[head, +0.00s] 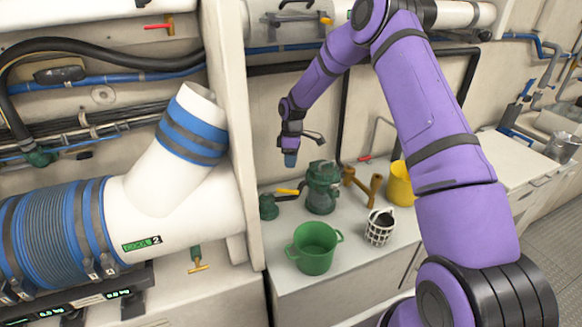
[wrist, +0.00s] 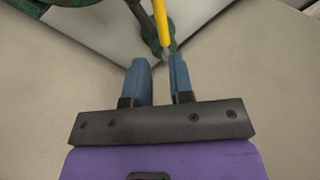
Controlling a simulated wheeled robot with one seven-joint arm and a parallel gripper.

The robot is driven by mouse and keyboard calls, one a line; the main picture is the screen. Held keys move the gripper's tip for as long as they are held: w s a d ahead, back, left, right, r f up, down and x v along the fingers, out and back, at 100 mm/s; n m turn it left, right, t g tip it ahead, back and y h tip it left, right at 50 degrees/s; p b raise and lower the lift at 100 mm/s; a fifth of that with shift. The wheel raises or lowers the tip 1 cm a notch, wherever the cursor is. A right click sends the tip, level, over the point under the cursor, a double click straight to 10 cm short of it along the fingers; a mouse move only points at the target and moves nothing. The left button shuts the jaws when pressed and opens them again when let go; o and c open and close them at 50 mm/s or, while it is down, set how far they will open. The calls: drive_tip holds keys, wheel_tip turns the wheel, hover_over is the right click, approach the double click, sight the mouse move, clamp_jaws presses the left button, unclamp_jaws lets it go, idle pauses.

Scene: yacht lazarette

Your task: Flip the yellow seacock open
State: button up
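The seacock's yellow lever (head: 288,191) lies close to level in the head view, beside a dark green valve body (head: 268,207) on the counter. In the wrist view the yellow lever (wrist: 161,22) comes down from the top edge, and its near end is just ahead of my fingertips. A green round part (wrist: 151,32) shows behind it. My gripper (head: 290,160) hangs above the lever in the head view, pointing down. In the wrist view my gripper (wrist: 159,62) has its two blue fingers apart with nothing held between them. Whether a finger touches the lever is unclear.
A green strainer (head: 322,187) stands right of the lever, with brass fittings (head: 375,186) and a yellow bucket (head: 401,184) beyond. A green pot (head: 314,249) and white basket (head: 380,227) stand in front. A white partition (head: 232,120) rises on the left.

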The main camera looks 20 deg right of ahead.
drive_tip(key=shift+s+a+f, duration=0.15)
drive_tip(key=shift+s+f, duration=0.05)
drive_tip(key=shift+f, duration=0.15)
clamp_jaws()
drive_tip(key=s+f+m+t, duration=0.1)
drive_tip(key=s+f+t, duration=0.2)
drive_tip(key=s+t, duration=0.8)
drive_tip(key=w+a+f+g, duration=0.1)
drive_tip(key=w+f, duration=0.5)
drive_tip(key=f, duration=0.1)
drive_tip(key=shift+a+f, duration=0.25)
drive_tip(key=shift+f, duration=0.1)
